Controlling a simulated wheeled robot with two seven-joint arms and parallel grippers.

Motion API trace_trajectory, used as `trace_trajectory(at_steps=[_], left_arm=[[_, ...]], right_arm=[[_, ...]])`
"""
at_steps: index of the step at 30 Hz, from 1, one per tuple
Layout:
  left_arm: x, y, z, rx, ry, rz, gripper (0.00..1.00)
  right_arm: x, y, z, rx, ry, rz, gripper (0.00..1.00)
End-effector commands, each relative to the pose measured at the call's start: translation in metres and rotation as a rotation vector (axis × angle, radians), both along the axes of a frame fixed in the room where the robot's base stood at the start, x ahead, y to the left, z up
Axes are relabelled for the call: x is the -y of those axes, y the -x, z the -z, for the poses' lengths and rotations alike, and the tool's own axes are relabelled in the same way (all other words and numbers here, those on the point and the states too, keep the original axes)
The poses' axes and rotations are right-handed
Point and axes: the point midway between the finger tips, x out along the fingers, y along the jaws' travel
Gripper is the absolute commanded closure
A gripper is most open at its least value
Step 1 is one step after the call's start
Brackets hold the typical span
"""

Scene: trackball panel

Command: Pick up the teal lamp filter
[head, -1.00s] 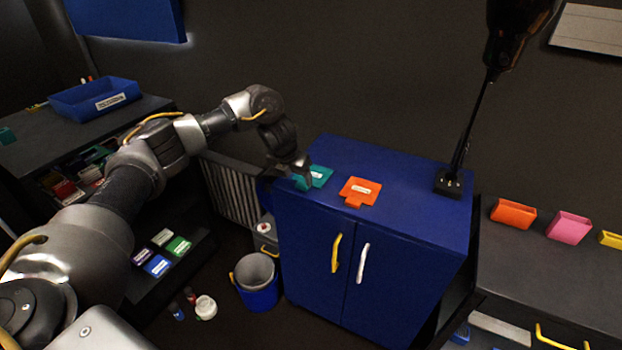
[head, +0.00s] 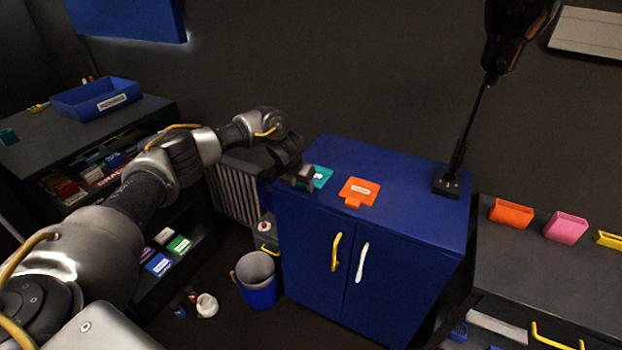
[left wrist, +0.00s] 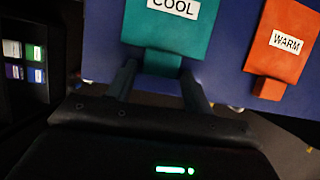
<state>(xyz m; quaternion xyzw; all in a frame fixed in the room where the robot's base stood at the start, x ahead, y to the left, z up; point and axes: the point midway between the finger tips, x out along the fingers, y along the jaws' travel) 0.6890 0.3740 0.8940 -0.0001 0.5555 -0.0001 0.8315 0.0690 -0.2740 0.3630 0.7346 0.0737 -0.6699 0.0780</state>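The teal lamp filter (head: 321,176) lies on top of the blue cabinet at its left end, partly hidden behind my left gripper (head: 303,183) in the head view. In the left wrist view the teal filter (left wrist: 170,35) carries a "COOL" label, and its tab (left wrist: 162,64) points toward my gripper. The two fingers of my left gripper (left wrist: 160,85) stand apart, one on each side of the tab. I cannot tell whether they touch it. My right gripper is not in view.
An orange filter (head: 359,191) labelled "WARM" in the left wrist view (left wrist: 285,42) lies to the right on the blue cabinet (head: 400,214). A black stand (head: 447,184) is at the cabinet's right end. A blue bucket (head: 256,279) stands on the floor.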

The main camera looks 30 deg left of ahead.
Motion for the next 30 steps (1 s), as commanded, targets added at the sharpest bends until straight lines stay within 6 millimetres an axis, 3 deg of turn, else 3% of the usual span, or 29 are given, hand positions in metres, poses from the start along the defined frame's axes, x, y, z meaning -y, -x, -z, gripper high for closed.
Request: trace_trajectory(at_steps=[1,6,19,23,28,30], left_arm=[[0.000,0.000,0.000,0.000,0.000,0.000,0.55],[0.000,0.000,0.000,0.000,0.000,0.000,0.78],[0.000,-0.001,-0.009,0.003,0.001,0.001,0.79],[0.000,-0.002,-0.029,0.007,0.001,0.001,0.79],[0.015,0.027,-0.069,0.007,-0.001,0.008,0.79],[0.022,0.040,-0.093,0.009,-0.003,0.008,0.79]], right_arm=[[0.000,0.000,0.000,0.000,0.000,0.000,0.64],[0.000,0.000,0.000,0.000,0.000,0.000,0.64],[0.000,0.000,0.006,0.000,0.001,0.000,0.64],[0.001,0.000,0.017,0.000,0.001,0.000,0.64],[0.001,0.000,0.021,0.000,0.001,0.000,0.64],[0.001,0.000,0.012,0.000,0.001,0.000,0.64]])
